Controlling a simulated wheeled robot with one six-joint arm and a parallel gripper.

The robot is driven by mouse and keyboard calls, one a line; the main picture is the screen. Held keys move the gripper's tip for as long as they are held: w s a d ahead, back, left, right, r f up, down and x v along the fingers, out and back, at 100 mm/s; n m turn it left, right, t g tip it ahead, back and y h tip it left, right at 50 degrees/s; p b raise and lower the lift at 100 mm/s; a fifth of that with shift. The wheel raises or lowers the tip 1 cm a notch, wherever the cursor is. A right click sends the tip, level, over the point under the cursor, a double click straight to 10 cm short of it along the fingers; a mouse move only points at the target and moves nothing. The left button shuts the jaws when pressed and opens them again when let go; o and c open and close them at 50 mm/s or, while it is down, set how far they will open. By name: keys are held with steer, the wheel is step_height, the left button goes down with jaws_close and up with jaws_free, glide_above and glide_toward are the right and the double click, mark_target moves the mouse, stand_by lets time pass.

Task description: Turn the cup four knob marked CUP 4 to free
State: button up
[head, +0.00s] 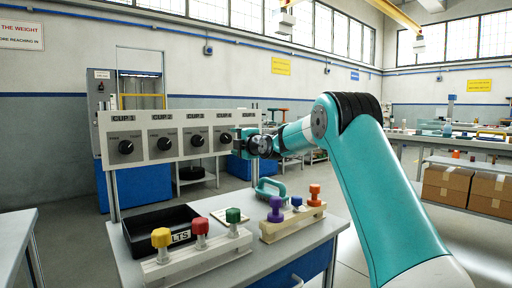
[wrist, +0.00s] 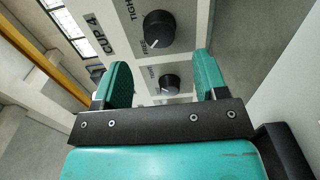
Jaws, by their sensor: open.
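The CUP 4 knob is a round black dial with a white pointer mark. It is large at the top of the wrist view (wrist: 159,30), beside its CUP 4 label (wrist: 98,38). The mark points to the lower left there, near a small printed word. In the head view this knob (head: 226,138) is just left of my gripper (head: 240,143). My gripper is open and empty, close to the panel. In the wrist view its two green fingers (wrist: 163,80) stand apart below the CUP 4 knob, not around it. A smaller-looking neighbouring knob (wrist: 169,83) shows between them, farther off.
The grey panel (head: 180,119) carries several similar knobs in a row. Below it, a bench holds a black tray (head: 137,236), coloured knobs on racks and a teal-handled item (head: 270,190). My arm crosses the right side. The air above the bench is clear.

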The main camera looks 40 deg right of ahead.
steer(key=s, duration=1.1)
steer(key=shift+s+d, duration=0.15)
steer(key=shift+s, duration=0.2)
